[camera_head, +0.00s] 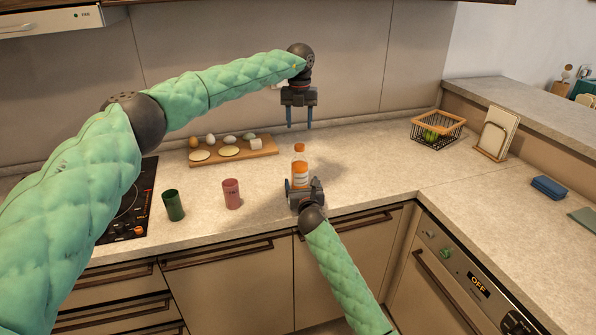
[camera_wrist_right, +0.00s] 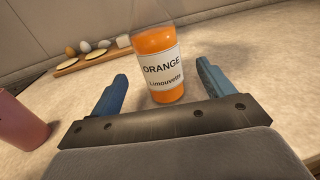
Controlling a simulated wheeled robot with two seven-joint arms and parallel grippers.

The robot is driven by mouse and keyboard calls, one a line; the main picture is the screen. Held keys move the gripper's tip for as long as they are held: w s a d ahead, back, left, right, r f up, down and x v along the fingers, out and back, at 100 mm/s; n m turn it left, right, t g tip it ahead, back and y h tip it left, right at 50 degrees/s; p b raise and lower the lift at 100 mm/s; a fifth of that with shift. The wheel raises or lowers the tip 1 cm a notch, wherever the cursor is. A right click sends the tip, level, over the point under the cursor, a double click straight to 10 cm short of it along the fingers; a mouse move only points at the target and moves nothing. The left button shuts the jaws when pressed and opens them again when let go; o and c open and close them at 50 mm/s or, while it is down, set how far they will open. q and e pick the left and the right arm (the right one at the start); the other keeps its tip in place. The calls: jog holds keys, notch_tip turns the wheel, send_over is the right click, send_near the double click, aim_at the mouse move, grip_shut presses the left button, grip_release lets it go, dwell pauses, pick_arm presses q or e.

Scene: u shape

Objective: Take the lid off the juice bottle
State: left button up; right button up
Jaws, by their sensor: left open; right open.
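The juice bottle (camera_head: 300,172) stands upright on the counter, with an orange body, a white label and an orange top. In the right wrist view the bottle (camera_wrist_right: 158,68) stands just ahead of and between my right fingers, its top cut off by the frame edge. My right gripper (camera_head: 298,186) is low at the bottle's near side, open; its blue fingers show spread in the right wrist view (camera_wrist_right: 160,92). My left gripper (camera_head: 299,122) is open and empty, fingers pointing down, above the bottle with a gap between. The lid's details are too small to tell.
A pink cup (camera_head: 231,194) and a green cup (camera_head: 174,205) stand left of the bottle. A wooden board (camera_head: 262,152) with eggs and round slices lies behind them. A wire basket (camera_head: 437,128) stands at the back right. The counter right of the bottle is clear.

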aim_at(299, 173)
pick_arm(q)
jog(key=shift+s+d+r, duration=0.1)
jog(key=shift+s+r, duration=0.05)
jog(key=shift+s, duration=0.05)
pick_arm(e)
jog(key=shift+w+r, duration=0.15)
jog(key=shift+w, duration=0.15)
pick_arm(q)
jog(key=shift+w, duration=0.1)
pick_arm(e)
jog(key=w, duration=0.3)
jog(key=w+a, duration=0.1)
jog(key=w, duration=0.1)
jog(key=shift+w, duration=0.25)
pick_arm(q)
jog(key=shift+s, duration=0.2)
pick_arm(e)
jog(key=shift+w, duration=0.35)
pick_arm(q)
jog(key=shift+w, duration=0.1)
pick_arm(e)
jog(key=shift+w, duration=0.1)
